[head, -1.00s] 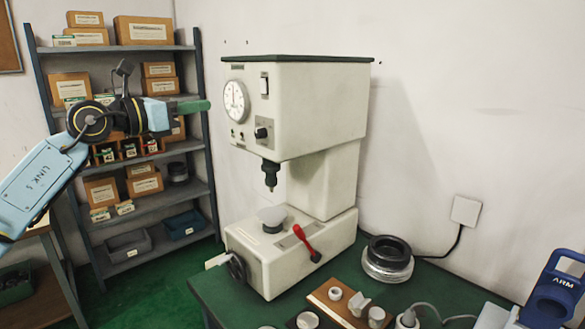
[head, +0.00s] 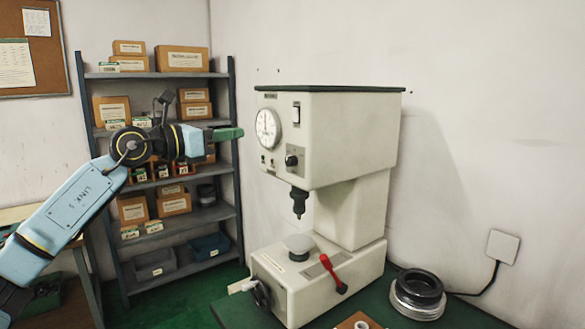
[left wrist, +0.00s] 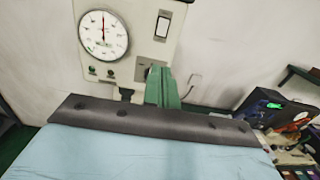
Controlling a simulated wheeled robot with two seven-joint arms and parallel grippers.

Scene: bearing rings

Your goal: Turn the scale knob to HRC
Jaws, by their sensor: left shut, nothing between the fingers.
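The hardness tester (head: 350,135) stands on the green bench, with a round dial (head: 268,129) on its front. The black scale knob (head: 291,160) sits below and right of the dial; its setting is too small to read. In the left wrist view the knob (left wrist: 147,71) is partly hidden behind my green fingers. My left gripper (head: 240,133) is shut and empty, held left of the dial, apart from the tester in the head view. It also shows in the left wrist view (left wrist: 163,72). My right gripper is not in view.
A rocker switch (head: 296,114) is above the knob. The indenter (head: 299,203) hangs above the anvil (head: 299,244). A red lever (head: 333,275) sticks out from the base. Stacked rings (head: 418,293) lie right of it. A shelf (head: 160,75) with boxes stands behind my left arm.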

